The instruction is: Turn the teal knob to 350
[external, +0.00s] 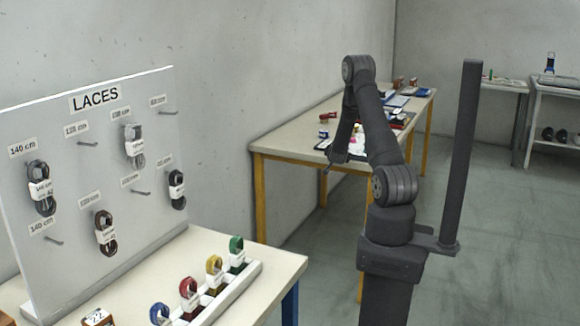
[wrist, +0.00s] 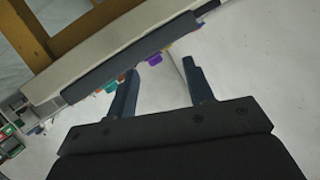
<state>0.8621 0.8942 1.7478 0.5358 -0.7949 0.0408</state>
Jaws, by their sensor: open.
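In the wrist view a dark strip (wrist: 125,62) along a table edge carries several small coloured knobs. A teal-green knob (wrist: 111,88) shows left of my left finger. Its pointer and any scale marks are too small to read. My gripper (wrist: 159,66) is open, with nothing seen held between its two fingers. A purple knob (wrist: 154,58) appears between and beyond the fingertips. In the external view my gripper (external: 328,164) is beside the long table's near end, and the teal knob cannot be made out.
The long table (external: 285,138) with yellow legs holds several small items. A laces board (external: 85,150) and a rack (external: 235,285) of coloured lace coils stand on the nearer table. Shelves (external: 558,95) are at the far right. Open floor lies to the right.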

